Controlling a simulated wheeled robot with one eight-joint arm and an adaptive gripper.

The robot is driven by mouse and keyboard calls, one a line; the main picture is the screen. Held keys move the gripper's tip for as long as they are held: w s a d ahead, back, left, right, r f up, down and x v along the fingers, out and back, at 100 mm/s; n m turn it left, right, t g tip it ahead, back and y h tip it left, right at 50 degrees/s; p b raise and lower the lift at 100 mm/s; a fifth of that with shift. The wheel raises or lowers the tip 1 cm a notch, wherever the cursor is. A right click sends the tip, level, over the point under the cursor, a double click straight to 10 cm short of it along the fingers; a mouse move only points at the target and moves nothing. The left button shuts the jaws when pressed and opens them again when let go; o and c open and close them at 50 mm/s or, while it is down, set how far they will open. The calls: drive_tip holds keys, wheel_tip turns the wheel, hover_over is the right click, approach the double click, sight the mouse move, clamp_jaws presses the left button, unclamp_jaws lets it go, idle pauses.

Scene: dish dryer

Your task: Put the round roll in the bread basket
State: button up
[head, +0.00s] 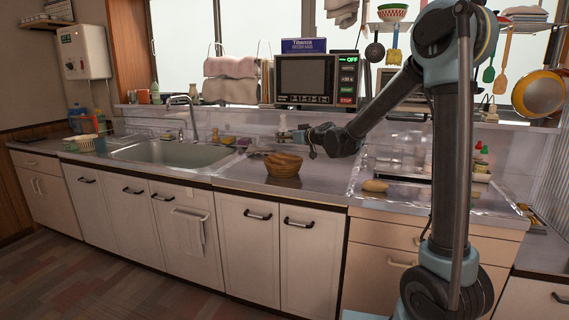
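A brown basket-like bowl (284,169) stands on the counter right of the sink. Brown shapes show at its top and left rim, too small to tell whether they are bread. A tan, rounded bread-like piece (375,186) lies on the counter further right, near the front edge; it looks somewhat oval, and I cannot tell if it is the round roll. My gripper (285,134) is above and behind the basket, apart from the tan piece. Its fingers are too small to show whether they are open or hold anything.
The sink (172,153) with its faucet (183,112) is to the left. A dish dryer with dishes (402,152) stands behind the tan piece. A microwave (305,77) sits on the ledge behind my gripper. Counter between basket and tan piece is clear.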

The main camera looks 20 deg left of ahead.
drive_tip(key=shift+f, duration=3.75)
drive_tip(key=shift+f, duration=0.6)
drive_tip(key=o, duration=1.1)
drive_tip(key=shift+r, duration=0.5)
drive_tip(key=v, duration=1.2)
drive_tip(key=shift+d+r, duration=0.1)
